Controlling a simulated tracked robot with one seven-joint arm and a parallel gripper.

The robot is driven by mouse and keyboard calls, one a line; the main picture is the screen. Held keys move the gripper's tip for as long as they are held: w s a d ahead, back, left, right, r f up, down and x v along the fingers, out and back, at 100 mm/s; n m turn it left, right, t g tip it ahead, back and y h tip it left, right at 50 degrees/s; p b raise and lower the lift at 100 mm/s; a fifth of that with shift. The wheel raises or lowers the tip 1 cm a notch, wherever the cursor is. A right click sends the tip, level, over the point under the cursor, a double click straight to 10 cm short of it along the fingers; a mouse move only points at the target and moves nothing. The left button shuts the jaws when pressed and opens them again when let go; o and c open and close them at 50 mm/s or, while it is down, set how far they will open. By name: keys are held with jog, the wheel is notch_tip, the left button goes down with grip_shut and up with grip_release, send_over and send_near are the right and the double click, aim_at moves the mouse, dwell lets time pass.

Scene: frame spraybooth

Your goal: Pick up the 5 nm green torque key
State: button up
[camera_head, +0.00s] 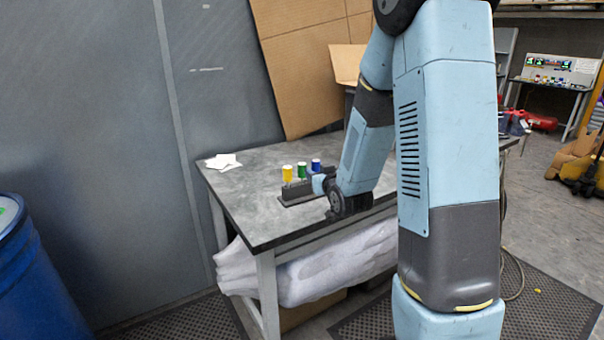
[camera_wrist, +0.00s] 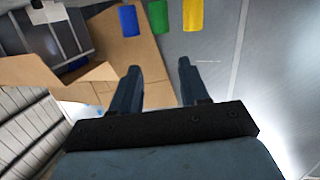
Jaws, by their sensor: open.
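The green torque key (camera_head: 302,170) stands upright in a dark holder (camera_head: 297,195) on the grey table, between a yellow key (camera_head: 287,173) and a blue key (camera_head: 316,165). In the wrist view the green key (camera_wrist: 158,17) shows at the top edge, with the blue key (camera_wrist: 129,20) to its left and the yellow key (camera_wrist: 193,14) to its right. My gripper (camera_wrist: 159,67) is open and empty, and in that view the green key lies ahead of the gap between its fingers. In the head view my gripper is low beside the holder, at its right end.
The grey table (camera_head: 245,205) has bare room left of the holder. White papers (camera_head: 223,161) lie at its back left corner. Cardboard (camera_head: 305,75) leans behind it. A blue barrel (camera_head: 40,280) stands at the left. A wrapped white bundle (camera_head: 320,270) is under the table.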

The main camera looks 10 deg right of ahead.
aim_at(302, 163)
jog(key=shift+f+t+y, duration=0.5)
jog(key=shift+f+t, duration=1)
jog(key=shift+f, duration=1.3)
jog(key=w, duration=0.4)
jog(key=w+a+r, duration=0.1)
jog(key=w, duration=0.4)
jog(key=w+r, duration=0.1)
jog(key=w, duration=0.3)
jog(key=shift+w+a, duration=0.25)
jog(key=shift+w, duration=0.1)
jog(key=shift+c, duration=0.4)
jog(key=c, duration=0.7)
jog(key=shift+o, duration=0.2)
